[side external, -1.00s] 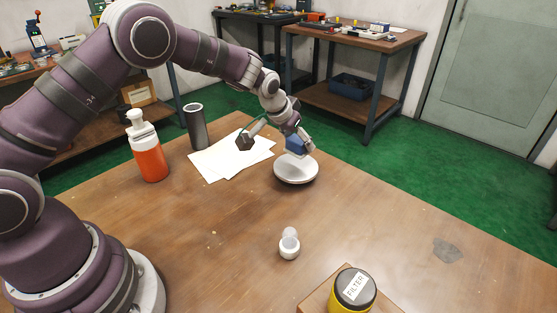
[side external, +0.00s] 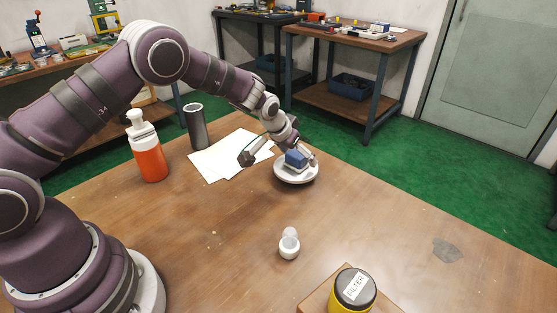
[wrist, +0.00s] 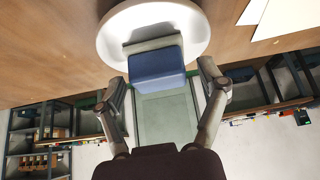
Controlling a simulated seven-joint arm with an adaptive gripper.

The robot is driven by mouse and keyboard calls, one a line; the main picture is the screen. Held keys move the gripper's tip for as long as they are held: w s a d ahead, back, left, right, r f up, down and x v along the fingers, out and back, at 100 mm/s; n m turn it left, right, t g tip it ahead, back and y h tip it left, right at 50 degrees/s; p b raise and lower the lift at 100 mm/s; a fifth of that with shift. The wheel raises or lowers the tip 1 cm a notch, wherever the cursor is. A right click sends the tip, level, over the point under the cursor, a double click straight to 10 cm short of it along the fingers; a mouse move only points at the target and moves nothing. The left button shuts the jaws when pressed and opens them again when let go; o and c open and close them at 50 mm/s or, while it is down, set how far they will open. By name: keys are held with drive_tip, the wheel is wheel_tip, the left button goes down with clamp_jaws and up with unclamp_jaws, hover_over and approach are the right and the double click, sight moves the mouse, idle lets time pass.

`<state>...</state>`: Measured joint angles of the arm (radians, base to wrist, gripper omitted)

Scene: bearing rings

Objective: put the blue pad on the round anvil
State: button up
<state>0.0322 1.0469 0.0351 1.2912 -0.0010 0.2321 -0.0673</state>
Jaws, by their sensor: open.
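The blue pad (side external: 296,158) is a small block with a grey-green layer on its anvil side. It appears to rest on the white round anvil (side external: 290,178), within its rim. In the wrist view the pad (wrist: 158,68) lies between my fingers, in front of the anvil (wrist: 110,38). My gripper (side external: 281,160) is low over the anvil. In the wrist view my gripper (wrist: 163,85) is open, with a visible gap between each finger and the pad. The exact contact under the pad is hard to see.
White paper sheets (side external: 222,163) lie left of the anvil. A dark cylinder (side external: 196,127) and an orange bottle (side external: 150,155) stand further left. A small white piece (side external: 289,245) and a yellow filter can (side external: 353,290) are nearer the camera. Table to the right is clear.

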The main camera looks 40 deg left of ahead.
drive_tip(key=shift+s+r, duration=0.15)
drive_tip(key=shift+r, duration=0.35)
drive_tip(key=s+f+v, duration=0.1)
drive_tip(key=v, duration=0.9)
drive_tip(key=s+f+v, duration=0.1)
drive_tip(key=s+v, duration=0.1)
drive_tip(key=v, duration=0.9)
drive_tip(key=s+g, duration=0.1)
drive_tip(key=s, duration=1)
drive_tip(key=shift+s+a+r+m, duration=0.15)
drive_tip(key=shift+s+r+m, duration=0.2)
drive_tip(key=shift+r, duration=0.1)
